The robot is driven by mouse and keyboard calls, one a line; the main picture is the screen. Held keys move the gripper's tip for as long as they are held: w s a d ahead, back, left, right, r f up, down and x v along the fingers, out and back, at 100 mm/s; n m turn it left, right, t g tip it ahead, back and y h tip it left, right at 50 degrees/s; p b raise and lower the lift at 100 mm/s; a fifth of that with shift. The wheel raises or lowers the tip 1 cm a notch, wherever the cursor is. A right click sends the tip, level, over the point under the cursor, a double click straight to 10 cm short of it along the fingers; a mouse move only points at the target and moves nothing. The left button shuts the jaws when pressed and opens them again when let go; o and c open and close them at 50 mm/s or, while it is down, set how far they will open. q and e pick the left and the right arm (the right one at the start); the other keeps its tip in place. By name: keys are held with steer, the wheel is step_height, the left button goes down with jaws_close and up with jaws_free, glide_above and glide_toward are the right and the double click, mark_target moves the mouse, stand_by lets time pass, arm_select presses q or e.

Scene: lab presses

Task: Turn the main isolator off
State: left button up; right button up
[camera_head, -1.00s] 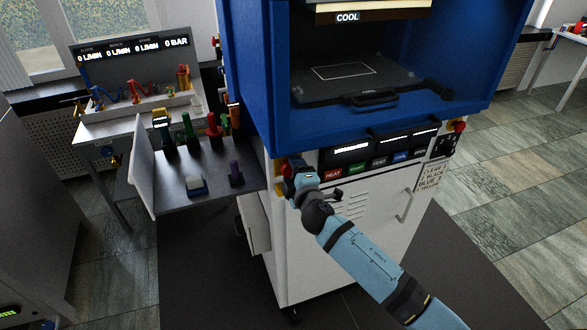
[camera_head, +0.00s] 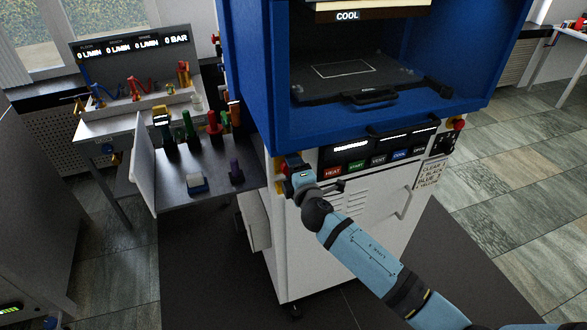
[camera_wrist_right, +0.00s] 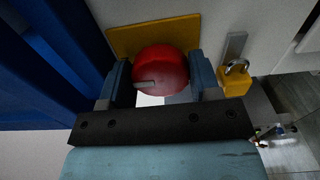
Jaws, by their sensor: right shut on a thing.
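The main isolator is a red round knob (camera_wrist_right: 160,70) on a yellow plate (camera_wrist_right: 150,36), on the white cabinet front below the blue press. In the right wrist view the knob sits between the two fingers of my right gripper (camera_wrist_right: 155,82), which is shut on it. A light grey mark shows on the knob's lower left. In the head view my right gripper (camera_head: 290,172) is at the upper left corner of the cabinet front and hides most of the isolator; a bit of yellow plate (camera_head: 278,166) shows. My left gripper is not in view.
A yellow padlock (camera_wrist_right: 236,80) hangs on a metal hasp beside the knob. A row of labelled buttons (camera_head: 378,160) lies right of the gripper. A grey shelf (camera_head: 210,190) with coloured handled tools stands to the left. A red button (camera_head: 458,124) is at the right.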

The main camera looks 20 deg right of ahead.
steer(key=o, duration=0.9)
steer(key=s, duration=0.4)
steer(key=s+b, duration=0.1)
steer(key=s, duration=0.4)
steer(key=s+b, duration=0.1)
steer(key=s, duration=0.3)
steer(key=shift+s+d, duration=0.25)
steer(key=shift+s, duration=0.15)
steer(key=s+f+m+g+y+p, duration=0.1)
steer(key=s+f+m+g, duration=0.1)
steer(key=s+f+m, duration=0.3)
steer(key=s+f+m+g+p, duration=0.2)
steer(key=s+f+m, duration=0.3)
steer(key=s, duration=0.4)
steer(key=s+f+m+g+y+p, duration=0.1)
steer(key=s+f+m+g+p, duration=0.1)
steer(key=s+f+m, duration=0.3)
steer(key=shift+s+a+f+m+g+y, duration=0.15)
steer(key=shift+s+f+g, duration=0.1)
steer(key=shift+s, duration=0.3)
steer(key=shift+s+a+f+m+g+y, duration=0.15)
steer(key=shift+s+g, duration=0.1)
steer(key=shift+s, duration=0.3)
